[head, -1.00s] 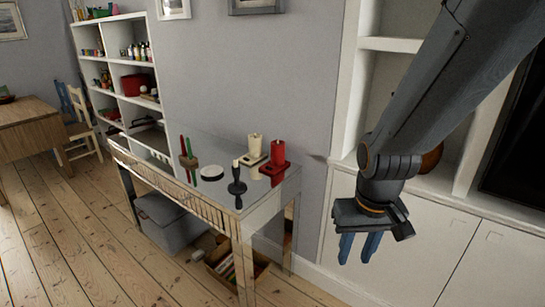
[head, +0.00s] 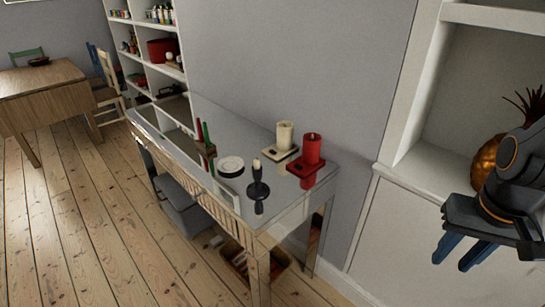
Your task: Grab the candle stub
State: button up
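A short pale candle stub (head: 257,164) seems to stand in a black candle holder (head: 258,190) near the front edge of the narrow console table (head: 225,207). A cream candle (head: 284,136) and a red candle (head: 311,148) stand behind it, each on a flat holder. My gripper (head: 454,262) is at the lower right, well apart from the table and the candles. Its two blue fingers point down with a gap between them, and nothing is between them.
A white dish (head: 231,166) and red and green taper candles (head: 204,138) stand left of the stub. A box of items (head: 262,262) and a grey bin (head: 185,215) sit beneath the table. A white shelf unit (head: 400,215) is at right. The floorboards at left are clear.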

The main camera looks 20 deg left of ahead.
aim_at(257, 162)
jog(key=u, duration=0.25)
jog(key=i, duration=0.6)
jog(key=u, duration=0.8)
jog(key=i, duration=0.4)
jog(key=u, duration=0.4)
